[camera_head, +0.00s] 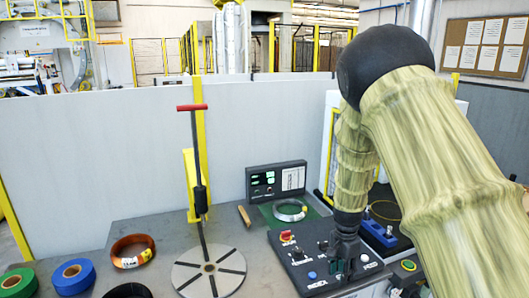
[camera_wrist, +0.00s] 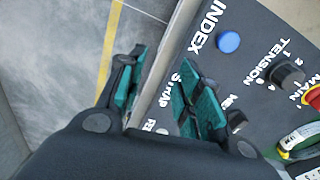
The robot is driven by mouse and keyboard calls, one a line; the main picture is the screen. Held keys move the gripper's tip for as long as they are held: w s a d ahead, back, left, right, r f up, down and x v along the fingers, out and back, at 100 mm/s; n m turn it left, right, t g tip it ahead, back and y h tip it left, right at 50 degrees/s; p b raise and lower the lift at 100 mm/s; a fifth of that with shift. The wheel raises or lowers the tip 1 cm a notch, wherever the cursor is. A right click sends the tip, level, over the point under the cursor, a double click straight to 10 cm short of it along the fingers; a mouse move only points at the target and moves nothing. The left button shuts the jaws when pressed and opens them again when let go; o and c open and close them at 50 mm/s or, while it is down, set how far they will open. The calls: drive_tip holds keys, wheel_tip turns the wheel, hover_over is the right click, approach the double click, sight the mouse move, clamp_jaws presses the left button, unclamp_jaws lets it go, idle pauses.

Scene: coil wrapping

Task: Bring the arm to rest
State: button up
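My arm, in a yellowish fabric sleeve with black joints, reaches in from the right of the head view and bends down over the workbench. My gripper (camera_head: 342,266) points down over the black control panel (camera_head: 305,275). In the wrist view my gripper (camera_wrist: 166,92) shows two green-padded fingers spread apart with nothing between them. The panel's edge runs below the gap, with the floor beyond it. The blue INDEX button (camera_wrist: 228,42) and the TENSION knob (camera_wrist: 287,74) lie right of the fingers. Whether the fingertips touch the panel cannot be told.
A round slotted turntable (camera_head: 234,267) and an upright rod with a red handle (camera_head: 192,107) stand left of the panel. Tape rolls (camera_head: 73,276) and a copper-coloured coil (camera_head: 132,251) lie farther left. A silver coil (camera_head: 290,210) sits behind the panel, near a display box (camera_head: 276,180).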

drive_tip(key=s+d+f+n, duration=0.2)
drive_tip(key=s+f+n, duration=0.4)
drive_tip(key=s+f, duration=1.55)
drive_tip(key=s+a+f+n, duration=0.1)
drive_tip(key=s+f+n, duration=0.2)
drive_tip(key=s, duration=0.8)
drive_tip(key=s+a+f+n, duration=0.2)
drive_tip(key=s+f+n, duration=0.1)
drive_tip(key=s, duration=0.9)
drive_tip(key=shift+a+f+b, duration=0.2)
drive_tip(key=shift+b, duration=0.15)
